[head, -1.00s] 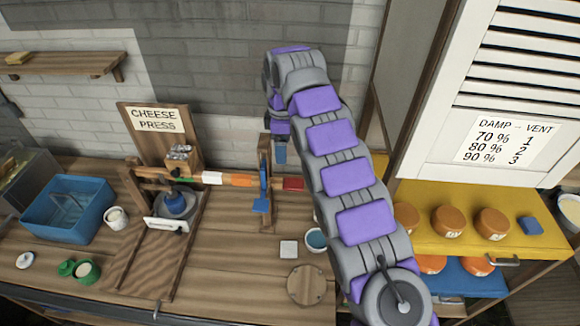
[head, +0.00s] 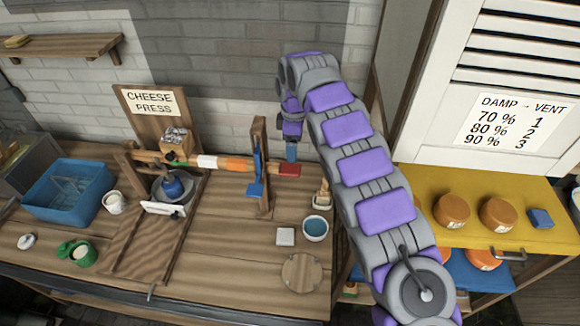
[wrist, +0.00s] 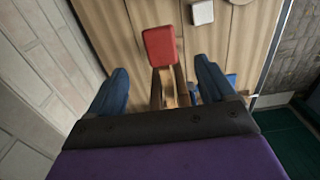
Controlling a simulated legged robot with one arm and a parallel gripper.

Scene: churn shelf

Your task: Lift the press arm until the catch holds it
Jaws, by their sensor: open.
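A wooden post (head: 261,145) with a blue catch (head: 256,178) stands near that end. My gripper (head: 291,152) hangs above and just behind the red end in the head view. In the wrist view my gripper (wrist: 165,80) is open, blue fingers apart, with the red end (wrist: 160,47) ahead between them. I cannot tell its exact height above the bar.
A blue tub (head: 66,190), a white mug (head: 114,202) and a green pot (head: 80,252) stand on the left. A teal bowl (head: 315,229), a white block (head: 285,236) and a round board (head: 302,272) lie at the front right. A yellow shelf (head: 420,212) holds orange cheeses.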

